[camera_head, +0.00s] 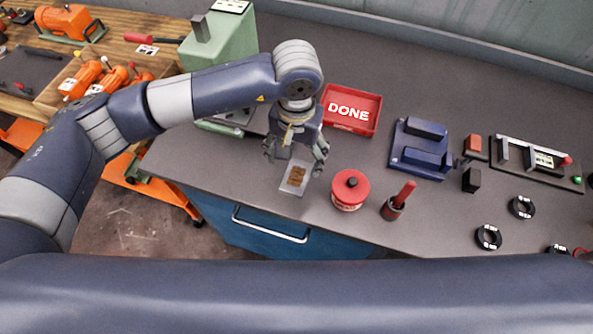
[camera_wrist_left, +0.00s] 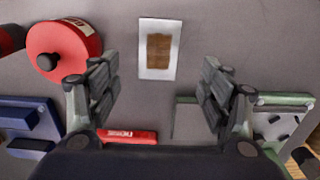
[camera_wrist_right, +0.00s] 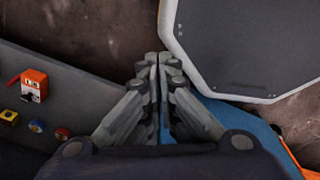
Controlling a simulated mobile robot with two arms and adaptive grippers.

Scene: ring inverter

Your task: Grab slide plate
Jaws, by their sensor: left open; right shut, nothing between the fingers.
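The slide plate (camera_head: 295,177) is a pale flat rectangle with a brown patch in its middle. It lies on the grey bench top near the front edge. In the left wrist view the slide plate (camera_wrist_left: 159,48) lies beyond the fingertips, roughly centred between them. My left gripper (camera_head: 297,160) is open above the plate, pointing down, with nothing between its fingers. Its spread fingers also show in the left wrist view (camera_wrist_left: 160,85). My right gripper (camera_wrist_right: 158,60) is shut and empty in the right wrist view, away from the plate.
A red lidded tin (camera_head: 350,189) and a red-handled tool in a dark holder (camera_head: 397,201) stand right of the plate. A red DONE tray (camera_head: 351,109) and a blue fixture (camera_head: 420,147) are behind. A green machine (camera_head: 228,45) stands at the left. Black rings (camera_head: 488,237) lie at the right.

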